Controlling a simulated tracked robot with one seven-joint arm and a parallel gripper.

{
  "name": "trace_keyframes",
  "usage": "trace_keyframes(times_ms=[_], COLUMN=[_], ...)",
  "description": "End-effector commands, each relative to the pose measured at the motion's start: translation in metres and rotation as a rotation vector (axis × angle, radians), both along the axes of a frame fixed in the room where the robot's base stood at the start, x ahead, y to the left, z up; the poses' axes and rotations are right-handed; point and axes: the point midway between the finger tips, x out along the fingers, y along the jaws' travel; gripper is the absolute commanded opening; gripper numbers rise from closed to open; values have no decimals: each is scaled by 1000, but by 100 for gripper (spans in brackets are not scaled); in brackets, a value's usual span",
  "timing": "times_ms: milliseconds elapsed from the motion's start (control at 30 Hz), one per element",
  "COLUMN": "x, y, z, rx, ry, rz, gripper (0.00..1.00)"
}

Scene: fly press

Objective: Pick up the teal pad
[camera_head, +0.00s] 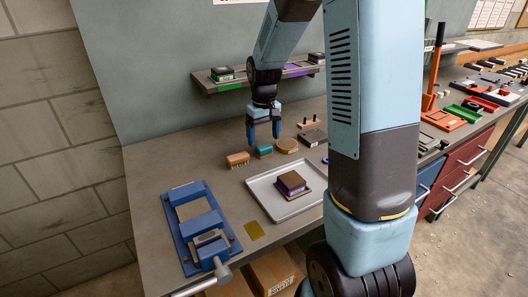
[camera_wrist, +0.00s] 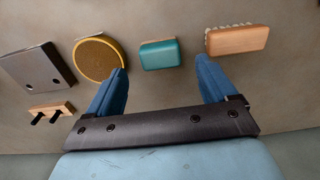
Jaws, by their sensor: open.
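The teal pad (camera_head: 264,151) is a small block on the bench, between a wooden brush and a round tan disc. In the wrist view the teal pad (camera_wrist: 160,55) lies ahead of the fingertips, between their lines, with a tan strip along its top edge. My gripper (camera_head: 263,143) is above and just behind the pad in the head view. In the wrist view my gripper (camera_wrist: 162,68) has its two blue fingers spread wide with nothing between them. The fingers do not appear to touch the pad.
The brush (camera_wrist: 238,39) and the round disc (camera_wrist: 99,58) stand close on either side. A grey metal block (camera_wrist: 38,66) and a pegged wooden piece (camera_wrist: 50,112) lie beyond the disc.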

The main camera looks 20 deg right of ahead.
Motion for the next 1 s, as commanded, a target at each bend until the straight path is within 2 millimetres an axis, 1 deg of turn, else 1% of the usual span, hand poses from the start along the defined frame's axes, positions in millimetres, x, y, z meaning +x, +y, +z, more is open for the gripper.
trace_keyframes(times_ms=[300, 400, 700, 1000], x=[-4, -3, -3, -3], y=[1, 1, 1, 1], z=[-39, -47, -50, -50], rx=[0, 0, 0, 0], ry=[2, 1, 0, 0], rz=[0, 0, 0, 0], gripper=[85, 85, 84, 55])
